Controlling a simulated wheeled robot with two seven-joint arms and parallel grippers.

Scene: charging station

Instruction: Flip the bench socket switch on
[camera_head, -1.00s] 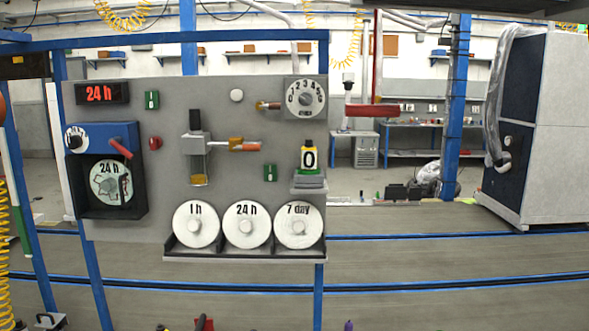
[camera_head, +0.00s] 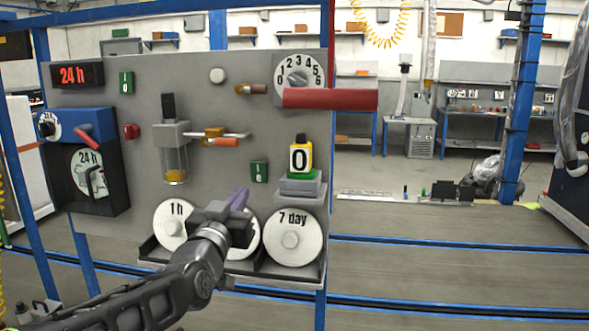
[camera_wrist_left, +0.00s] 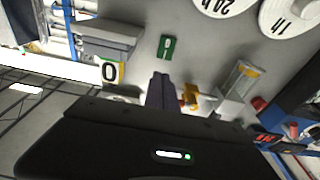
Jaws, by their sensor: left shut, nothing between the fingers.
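Two small green rocker switches are on the grey panel. One green switch (camera_head: 259,171) is at the lower middle, left of the yellow device marked 0 (camera_head: 301,157); it also shows in the left wrist view (camera_wrist_left: 167,46). The other green switch (camera_head: 126,82) is at the upper left, beside the red 24 h display (camera_head: 77,75). I cannot tell which is the bench socket switch. My left gripper (camera_head: 240,197) is shut and empty, below and left of the lower switch, in front of the middle dial. In the wrist view its fingers (camera_wrist_left: 160,88) appear apart from that switch. My right gripper is not in view.
Round dials marked 1 h (camera_head: 174,225) and 7 day (camera_head: 292,240) rest on a dark ledge (camera_head: 282,270). A filter bowl (camera_head: 174,160), an orange-handled valve (camera_head: 226,142) and a red bar (camera_head: 330,99) stick out from the panel. Open floor lies to the right.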

